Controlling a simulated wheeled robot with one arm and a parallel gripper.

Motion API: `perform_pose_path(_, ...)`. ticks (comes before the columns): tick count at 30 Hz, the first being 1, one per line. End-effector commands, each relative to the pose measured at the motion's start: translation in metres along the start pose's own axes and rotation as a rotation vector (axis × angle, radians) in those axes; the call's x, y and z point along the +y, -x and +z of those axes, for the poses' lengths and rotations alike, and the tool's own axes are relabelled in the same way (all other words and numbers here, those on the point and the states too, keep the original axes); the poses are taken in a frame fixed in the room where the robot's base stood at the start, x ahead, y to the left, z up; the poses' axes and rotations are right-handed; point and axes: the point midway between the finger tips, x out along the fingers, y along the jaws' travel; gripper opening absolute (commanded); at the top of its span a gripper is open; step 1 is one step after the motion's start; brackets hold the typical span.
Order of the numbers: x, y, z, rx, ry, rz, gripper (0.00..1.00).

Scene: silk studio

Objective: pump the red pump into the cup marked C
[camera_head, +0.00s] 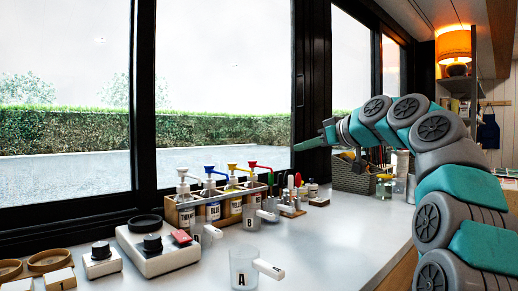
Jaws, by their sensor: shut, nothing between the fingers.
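The red pump (258,166) tops the rightmost bottle in a wooden rack. Cups with pale side tags stand in front: one marked A (238,266) at the front, one marked B (249,221) near the rack's right end, and a third cup (207,236) near the rack's left front. The third cup's letter is too small to read, so I cannot confirm which is C. My gripper (297,147) is shut and empty, in the air to the right of and above the red pump, apart from it. My arm reaches in from the right.
The wooden rack (187,218) also holds bottles with white, blue and yellow pumps. A control box with a dial (157,257) and a smaller knob box (101,262) stand at left. Coloured-handled tools and a dark basket (352,177) stand behind. The counter's right front is clear.

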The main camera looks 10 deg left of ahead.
Motion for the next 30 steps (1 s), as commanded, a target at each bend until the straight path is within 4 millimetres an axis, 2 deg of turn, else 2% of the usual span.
perform_pose_path(1,-0.001,-0.004,-0.012,0.005,0.005,-0.002,0.0)
perform_pose_path(3,-0.005,-0.01,-0.021,0.013,0.007,-0.015,0.0)
perform_pose_path(9,-0.019,-0.025,-0.04,0.031,0.018,-0.052,0.0)
perform_pose_path(16,-0.028,-0.033,-0.044,0.037,0.022,-0.077,0.0)
perform_pose_path(30,-0.029,-0.039,-0.045,0.036,0.022,-0.079,0.0)
